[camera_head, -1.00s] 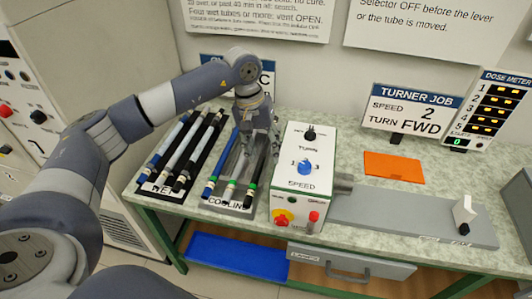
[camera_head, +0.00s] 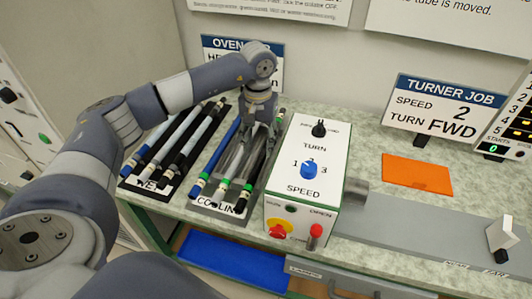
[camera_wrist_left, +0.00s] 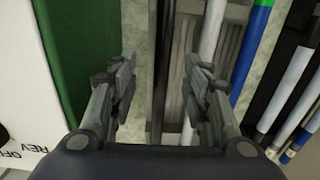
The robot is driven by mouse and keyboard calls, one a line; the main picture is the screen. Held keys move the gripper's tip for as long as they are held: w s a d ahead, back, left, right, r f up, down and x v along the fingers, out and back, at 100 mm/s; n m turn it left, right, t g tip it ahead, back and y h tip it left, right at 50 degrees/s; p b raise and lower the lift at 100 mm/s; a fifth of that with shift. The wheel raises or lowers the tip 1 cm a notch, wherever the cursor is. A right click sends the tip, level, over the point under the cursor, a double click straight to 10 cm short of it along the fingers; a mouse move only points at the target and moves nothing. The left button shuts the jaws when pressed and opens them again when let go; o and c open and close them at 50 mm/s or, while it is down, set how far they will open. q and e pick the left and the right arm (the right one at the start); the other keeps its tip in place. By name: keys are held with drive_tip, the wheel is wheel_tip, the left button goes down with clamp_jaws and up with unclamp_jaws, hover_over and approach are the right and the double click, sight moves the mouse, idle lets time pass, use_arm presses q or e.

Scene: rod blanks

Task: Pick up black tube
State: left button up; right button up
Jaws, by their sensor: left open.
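The black tube (camera_head: 256,168), with a green band near its front end, lies in the cooling rack (camera_head: 217,204), on the side nearest the turner. A grey-white tube and a blue tube (camera_head: 217,158) lie beside it. My left gripper (camera_head: 262,132) is open and points down over the rack, above the black tube's rear half. In the left wrist view the open fingers (camera_wrist_left: 162,92) stand either side of a dark strip that looks like the black tube (camera_wrist_left: 160,70). Contact is not clear. My right gripper is out of view.
The white turner box (camera_head: 306,175) with knobs stands close right of the cooling rack. The wet rack (camera_head: 145,184) with several tubes is on the left. An orange sheet (camera_head: 418,174) lies on the bench. A blue bin (camera_head: 232,262) sits below.

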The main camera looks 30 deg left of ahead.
sight(258, 164)
use_arm(q)
drive_tip(key=f, duration=0.3)
drive_tip(key=shift+s, duration=0.2)
drive_tip(key=f+p, duration=0.1)
drive_tip(key=f, duration=0.1)
drive_tip(key=f+p, duration=0.1)
drive_tip(key=f, duration=0.1)
drive_tip(key=shift+s+a+f, duration=0.2)
drive_tip(key=shift+f, duration=0.2)
drive_tip(key=shift+w+f, duration=0.1)
drive_tip(key=shift+f, duration=0.25)
clamp_jaws()
